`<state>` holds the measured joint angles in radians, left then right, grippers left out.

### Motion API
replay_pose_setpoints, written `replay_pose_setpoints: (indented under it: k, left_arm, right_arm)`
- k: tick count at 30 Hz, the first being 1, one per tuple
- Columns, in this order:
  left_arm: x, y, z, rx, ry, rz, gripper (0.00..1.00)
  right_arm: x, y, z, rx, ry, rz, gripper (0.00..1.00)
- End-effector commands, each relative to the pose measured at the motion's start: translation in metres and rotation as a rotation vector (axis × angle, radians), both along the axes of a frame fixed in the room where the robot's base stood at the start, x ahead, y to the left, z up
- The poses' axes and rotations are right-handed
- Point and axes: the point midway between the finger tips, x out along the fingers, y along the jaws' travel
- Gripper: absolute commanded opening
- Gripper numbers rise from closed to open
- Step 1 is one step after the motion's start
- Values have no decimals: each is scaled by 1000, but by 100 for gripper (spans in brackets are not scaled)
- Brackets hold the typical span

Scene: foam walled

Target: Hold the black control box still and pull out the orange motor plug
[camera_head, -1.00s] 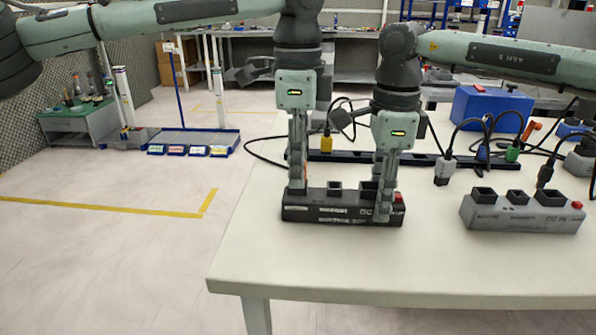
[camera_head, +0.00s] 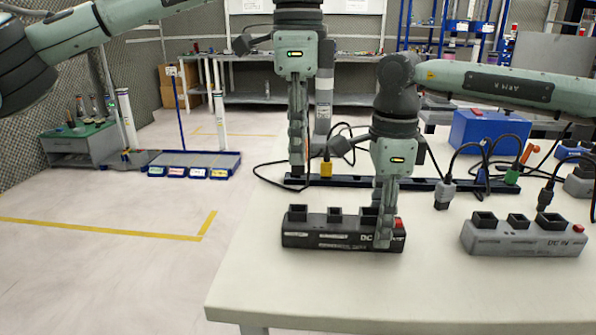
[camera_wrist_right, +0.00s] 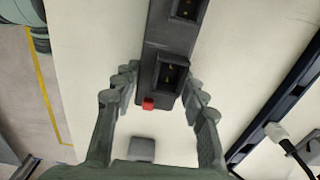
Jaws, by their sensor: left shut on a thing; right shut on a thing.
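The black control box (camera_head: 325,235) lies flat on the white table, with a row of sockets on top and a red button at its right end. My right gripper (camera_head: 385,240) is shut across its right end, one finger in front; the right wrist view shows fingers (camera_wrist_right: 160,88) on both sides of the box (camera_wrist_right: 166,45). My left gripper (camera_head: 297,172) is shut above and behind the box's left end, clear of it. The left socket (camera_head: 297,213) below stands open and empty.
A grey control box (camera_head: 520,238) stands to the right. A dark rail (camera_head: 400,183) runs behind, with a yellow plug (camera_head: 326,168) and other plugs and loose cables near it. A blue case (camera_head: 490,130) stands at the back. The table's front is clear.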

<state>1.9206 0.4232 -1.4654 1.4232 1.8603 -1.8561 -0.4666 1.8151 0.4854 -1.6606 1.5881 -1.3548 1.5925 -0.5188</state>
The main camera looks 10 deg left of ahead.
Motion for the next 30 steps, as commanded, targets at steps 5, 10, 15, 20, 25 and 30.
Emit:
replay_pose_setpoints:
  k: [5, 10, 15, 20, 25, 30]
  left_arm:
    - [0, 0, 18, 0, 0, 1, 0]
    - [0, 0, 20, 0, 0, 0, 0]
    - [0, 0, 20, 0, 0, 0, 0]
    - [0, 0, 20, 0, 0, 0, 0]
    - [0, 0, 19, 0, 0, 0, 0]
    - [0, 0, 19, 0, 0, 0, 0]
  right_arm:
    - [0, 0, 0, 1, -1, 0, 6]
    - [0, 0, 0, 1, -1, 0, 6]
    - [0, 0, 0, 1, -1, 0, 50]
    - [0, 0, 0, 1, -1, 0, 66]
    - [0, 0, 0, 0, -1, 0, 66]
    - [0, 0, 6, 1, -2, 0, 66]
